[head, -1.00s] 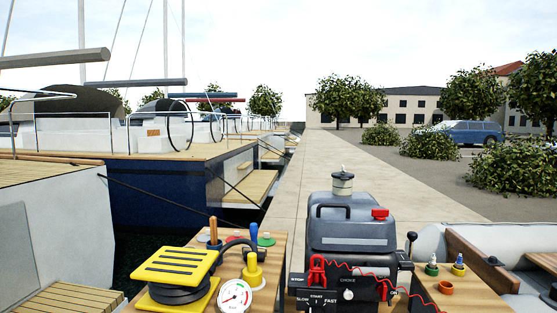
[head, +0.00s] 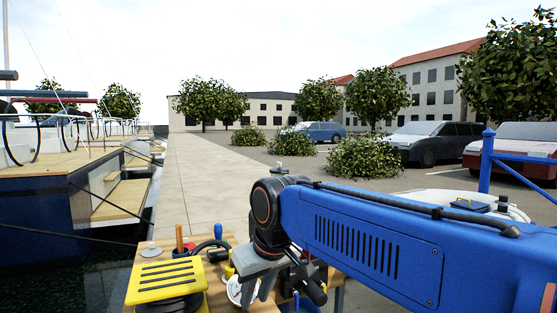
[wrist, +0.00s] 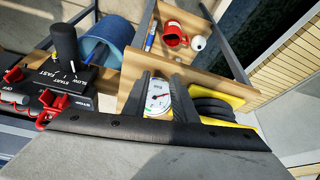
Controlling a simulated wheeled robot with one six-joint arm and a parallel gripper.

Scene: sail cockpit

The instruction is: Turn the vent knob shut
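I cannot make out the vent knob in either view now. The grey fuel tank with its round filler cap, seen earlier, is out of sight in the head view, where my blue arm covers much of the lower right. My gripper (head: 258,285) points down over the wooden bench beside a white dial gauge (head: 235,291). In the wrist view my gripper (wrist: 166,82) shows two dark fingers standing apart, with the gauge (wrist: 158,97) seen between them. Nothing shows held.
A yellow pump (head: 166,279) with black bellows sits left of the gripper. The wrist view shows a black engine panel (wrist: 68,78) with an upright black lever and red clips, a blue cylinder (wrist: 100,52) and a red cup (wrist: 174,36). The quay (head: 195,190) beyond is clear.

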